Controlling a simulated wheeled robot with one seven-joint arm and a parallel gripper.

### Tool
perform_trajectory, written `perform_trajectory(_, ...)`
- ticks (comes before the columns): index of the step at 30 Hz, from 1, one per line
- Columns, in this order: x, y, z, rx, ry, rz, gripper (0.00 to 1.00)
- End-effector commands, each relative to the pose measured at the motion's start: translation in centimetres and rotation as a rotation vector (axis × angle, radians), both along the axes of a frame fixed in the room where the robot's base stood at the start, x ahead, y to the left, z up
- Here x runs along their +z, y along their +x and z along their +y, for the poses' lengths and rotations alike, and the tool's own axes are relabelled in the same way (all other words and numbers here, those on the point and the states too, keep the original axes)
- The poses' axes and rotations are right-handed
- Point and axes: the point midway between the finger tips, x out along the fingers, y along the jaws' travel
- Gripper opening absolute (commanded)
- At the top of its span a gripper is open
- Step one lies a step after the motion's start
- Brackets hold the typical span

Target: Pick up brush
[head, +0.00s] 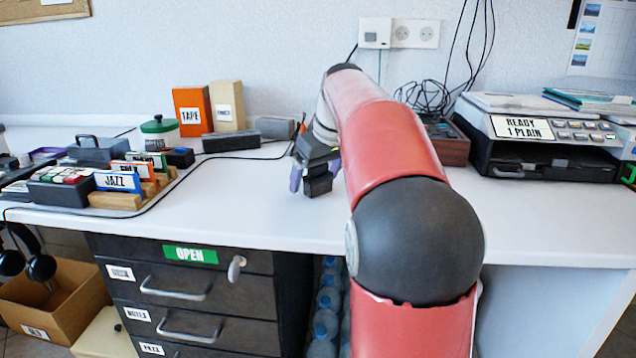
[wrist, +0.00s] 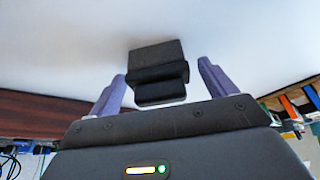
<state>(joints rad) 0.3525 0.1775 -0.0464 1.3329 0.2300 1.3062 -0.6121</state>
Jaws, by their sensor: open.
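The brush, a small dark block with a stepped shape, stands on the white desk (head: 400,228). In the head view the brush (head: 319,185) shows just below my gripper (head: 315,179), which points down with its purple fingers on either side. In the wrist view the brush (wrist: 158,62) lies between the two spread fingers of my gripper (wrist: 162,70), with a visible gap on each side. The gripper is open and holds nothing. My wrist hides part of the brush's top in the head view.
To the left are a wooden rack (head: 118,200) with labelled cards, a green-lidded jar (head: 160,131), an orange TAPE box (head: 191,110) and dark blocks. A cable (head: 250,158) runs across the desk. A printer (head: 535,140) stands right. The desk front is clear.

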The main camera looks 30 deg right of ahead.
Motion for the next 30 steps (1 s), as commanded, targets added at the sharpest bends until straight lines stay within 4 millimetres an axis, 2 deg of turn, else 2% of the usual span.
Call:
perform_trajectory(2,0.0,0.0,0.0,0.000,0.000,0.000,0.81)
perform_trajectory(12,0.1,0.0,0.0,0.000,0.000,0.000,0.36)
perform_trajectory(14,0.1,0.0,0.0,0.000,0.000,-0.001,0.32)
perform_trajectory(23,0.7,0.0,0.0,0.000,-0.001,-0.002,0.32)
perform_trajectory(26,1.7,0.0,0.0,0.000,-0.001,-0.001,0.32)
perform_trajectory(30,4.6,0.1,0.0,-0.001,-0.001,-0.003,0.32)
